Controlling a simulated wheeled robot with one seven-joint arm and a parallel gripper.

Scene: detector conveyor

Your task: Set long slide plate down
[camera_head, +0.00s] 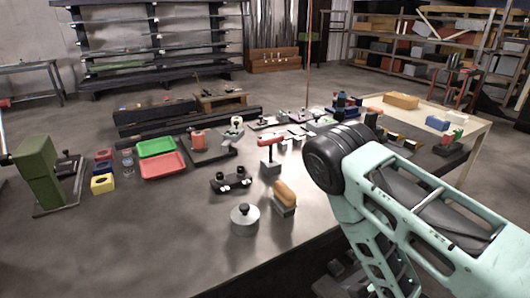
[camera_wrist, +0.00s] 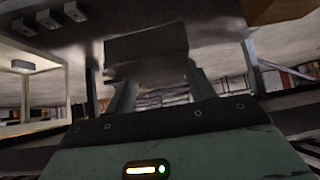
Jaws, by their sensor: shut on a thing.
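My gripper (camera_wrist: 155,72) shows in the wrist view, with one finger at each side of a dark grey, flat-faced piece (camera_wrist: 146,45). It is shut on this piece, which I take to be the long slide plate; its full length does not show. The wrist view is dark, so I cannot tell whether the piece touches anything beneath it. In the head view my arm's mint-green links fill the right side and hide the gripper and the piece.
The steel worktable (camera_head: 180,235) holds a red tray (camera_head: 163,166), a green tray (camera_head: 156,147), a round metal weight (camera_head: 245,220), an orange-topped block (camera_head: 284,197) and a green press (camera_head: 40,172). A pale side table (camera_head: 472,133) stands behind my arm. The table's front left is bare.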

